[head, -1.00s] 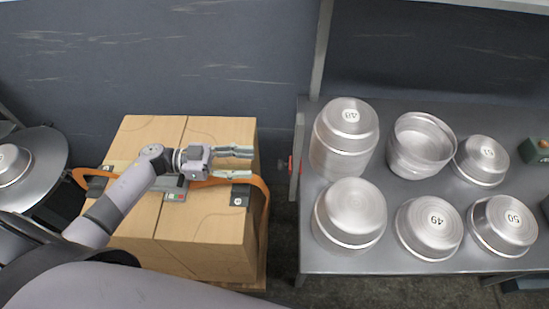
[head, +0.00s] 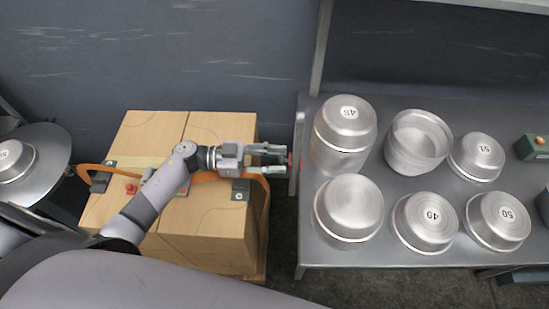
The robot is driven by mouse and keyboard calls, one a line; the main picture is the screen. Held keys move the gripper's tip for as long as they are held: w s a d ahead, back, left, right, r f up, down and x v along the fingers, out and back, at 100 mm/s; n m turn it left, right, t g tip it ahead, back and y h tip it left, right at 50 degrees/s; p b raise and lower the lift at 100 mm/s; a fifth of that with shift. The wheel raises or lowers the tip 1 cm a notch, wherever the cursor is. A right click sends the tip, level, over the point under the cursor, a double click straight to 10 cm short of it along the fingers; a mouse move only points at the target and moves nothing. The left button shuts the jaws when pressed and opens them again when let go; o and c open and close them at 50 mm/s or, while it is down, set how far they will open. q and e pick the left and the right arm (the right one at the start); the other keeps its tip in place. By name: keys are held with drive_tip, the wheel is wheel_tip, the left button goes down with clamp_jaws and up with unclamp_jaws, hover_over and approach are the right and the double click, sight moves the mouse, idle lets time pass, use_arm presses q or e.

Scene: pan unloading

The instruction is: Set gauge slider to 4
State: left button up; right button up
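The gauge is an upright strip (head: 297,150) at the left edge of the metal table. Its small red slider (head: 290,161) shows just past my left gripper's fingertips and is partly hidden by them. My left gripper (head: 283,158) points right, with its two fingers apart and nothing seen held between them. The fingertips are close to the slider; I cannot tell whether they touch it. The gauge's markings are too small to read. My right gripper is not in view.
The metal table (head: 385,257) carries several round metal pans, some numbered, and a green box (head: 533,147). A round metal plate (head: 52,172) with a pan is at far left.

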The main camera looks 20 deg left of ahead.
use_arm(q)
clamp_jaws()
idle(0.4)
drive_tip(key=shift+r+p, duration=0.95)
drive_tip(key=shift+p, duration=0.2)
drive_tip(key=shift+o, duration=1.5)
unclamp_jaws()
drive_tip(key=shift+a, duration=0.1)
